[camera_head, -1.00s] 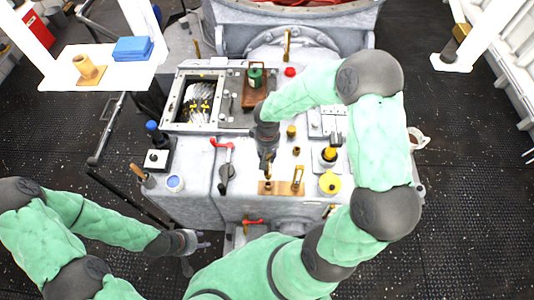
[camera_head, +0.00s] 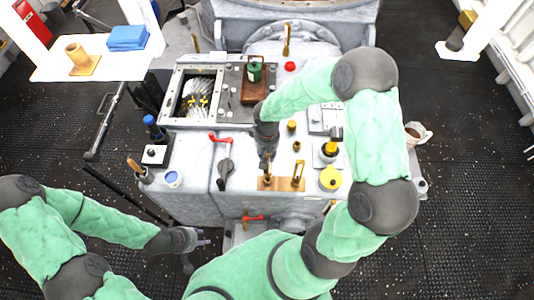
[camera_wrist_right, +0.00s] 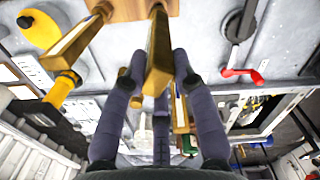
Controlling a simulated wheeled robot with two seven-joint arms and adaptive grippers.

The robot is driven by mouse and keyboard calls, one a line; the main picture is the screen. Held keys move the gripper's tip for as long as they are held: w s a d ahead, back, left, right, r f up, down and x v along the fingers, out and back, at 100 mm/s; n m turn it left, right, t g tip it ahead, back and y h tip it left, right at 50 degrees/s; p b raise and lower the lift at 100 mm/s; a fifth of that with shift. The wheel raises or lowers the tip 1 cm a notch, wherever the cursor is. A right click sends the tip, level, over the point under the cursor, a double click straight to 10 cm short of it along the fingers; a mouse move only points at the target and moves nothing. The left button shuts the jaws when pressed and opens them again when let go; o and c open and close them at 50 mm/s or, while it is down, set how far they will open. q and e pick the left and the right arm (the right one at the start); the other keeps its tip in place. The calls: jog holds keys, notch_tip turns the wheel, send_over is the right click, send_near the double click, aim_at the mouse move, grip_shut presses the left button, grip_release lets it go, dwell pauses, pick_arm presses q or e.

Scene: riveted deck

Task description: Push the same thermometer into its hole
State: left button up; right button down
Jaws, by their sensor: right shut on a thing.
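My right gripper (camera_head: 267,160) is shut on a brass thermometer (camera_wrist_right: 158,55), which the right wrist view shows between its two dark fingers. The thermometer's far end is at the wooden block (camera_head: 282,184) on the front of the machine. The block also shows at the top of the right wrist view (camera_wrist_right: 145,8). The hole is hidden, so I cannot tell how deep the thermometer sits. A second brass thermometer (camera_head: 298,174) stands at the right end of the block. My left gripper (camera_head: 203,237) is open and empty, left of the machine's front.
A red-handled lever (camera_head: 222,140) stands left of the block. A yellow round cap (camera_head: 330,179) and a yellow-topped fitting (camera_head: 330,149) stand to its right. A white shelf (camera_head: 110,62) holds a blue box (camera_head: 128,37) and a brass piece (camera_head: 80,58).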

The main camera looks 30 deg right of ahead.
jog(key=shift+f+b, duration=2.1)
jog(key=shift+f, duration=0.05)
dwell(1.0)
jog(key=c, duration=0.9)
grip_release()
notch_tip(320, 180, up, 12)
jog(key=s+a+f+y+b, duration=0.1)
jog(key=s+a+f, duration=0.3)
jog(key=f, duration=0.6)
jog(key=s+a+f+m+y+b, duration=0.1)
jog(key=s+a+f+b, duration=0.2)
jog(key=f, duration=0.8)
jog(key=s+a+f+y+b, duration=0.2)
jog(key=s+a+f, duration=0.3)
jog(key=f, duration=0.6)
jog(key=a+b, duration=0.1)
jog(key=a, duration=0.1)
jog(key=shift+a+f+t, duration=0.25)
jog(key=shift+a+t, duration=0.05)
